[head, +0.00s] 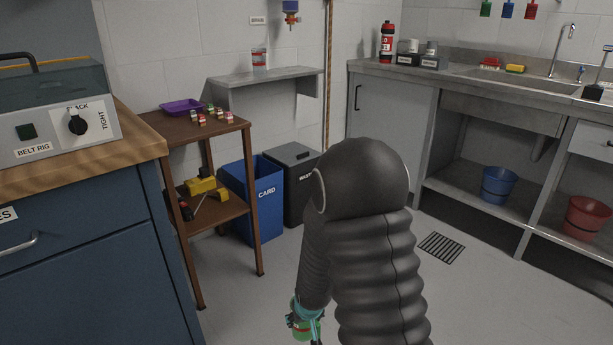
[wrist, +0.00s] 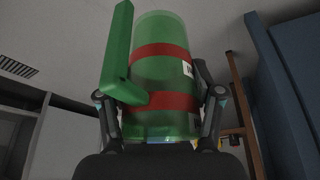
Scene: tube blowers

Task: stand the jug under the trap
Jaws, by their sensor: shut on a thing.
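My gripper (head: 306,318) is low at the bottom of the head view, beyond my dark ribbed arm. It is shut on a green see-through jug (wrist: 163,62) with red bands, a white label and a flat green side handle. In the wrist view my gripper (wrist: 160,95) has one finger on each side of the jug. Only a small part of the jug (head: 305,330) shows in the head view, over the floor left of my arm. A grey pipe, seemingly the trap (head: 540,148), hangs under the sink counter at the right, above a low shelf.
A blue bucket (head: 498,184) and a red bucket (head: 586,217) stand on the low shelf under the counter, with room between them. A floor grate (head: 441,248) lies in front. A brown rack (head: 222,134), blue card bin (head: 258,200) and dark waste bin (head: 292,155) stand left.

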